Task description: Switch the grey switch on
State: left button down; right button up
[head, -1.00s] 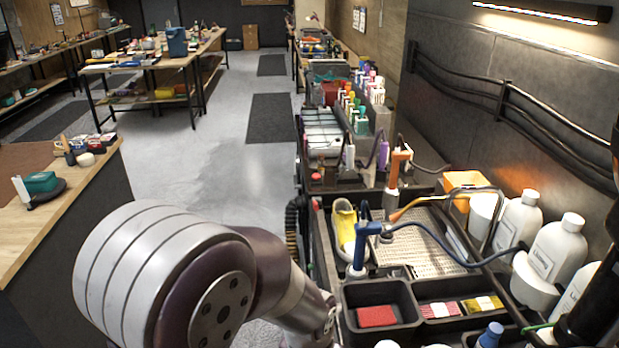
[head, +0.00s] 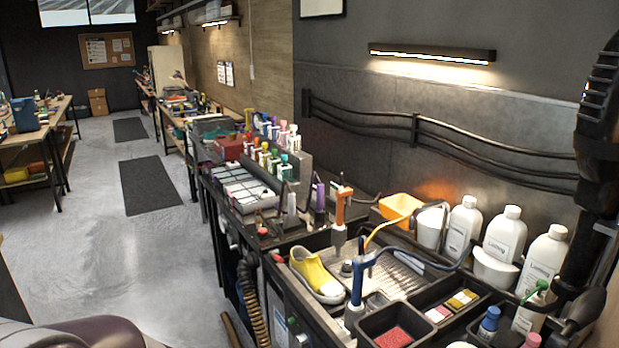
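I cannot make out a grey switch for certain in the head view. Small fittings show on the dark front panel (head: 283,300) of the wash bench, but they are too small to identify. Part of my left arm (head: 75,333) shows at the bottom left edge; its gripper is outside the picture. I can make out no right gripper either.
The bench sink area holds a yellow shoe (head: 316,275), a blue-handled nozzle (head: 360,280), an orange-handled nozzle (head: 341,212) and a black bin (head: 420,325). White bottles (head: 505,233) stand at the right. A lit lamp (head: 432,54) hangs on the wall. Floor (head: 110,245) at left is clear.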

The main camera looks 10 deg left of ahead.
aim_at(235, 246)
jog(key=i+j, duration=0.2)
jog(key=j, duration=0.15)
jog(key=i+j+z, duration=0.1)
jog(key=j, duration=0.3)
jog(key=i+j, duration=0.2)
jog(key=j, duration=0.15)
jog(key=i+j+z, duration=0.1)
jog(key=j, duration=0.3)
jog(key=i+j, duration=0.25)
jog(key=j, duration=0.15)
jog(key=i+j+z, duration=0.1)
jog(key=j, duration=0.3)
jog(key=i+j, duration=0.25)
jog(key=i+j+z, duration=0.1)
jog(key=i+j, duration=0.15)
jog(key=j, duration=0.25)
jog(key=i+j, duration=0.25)
jog(key=i+j+z, duration=0.1)
jog(key=i+j, duration=0.15)
jog(key=j, duration=0.25)
jog(key=i+j, duration=0.2)
jog(key=j, duration=0.2)
jog(key=i, duration=0.45)
jog(key=l+z, duration=0.05)
jog(key=l, duration=0.05)
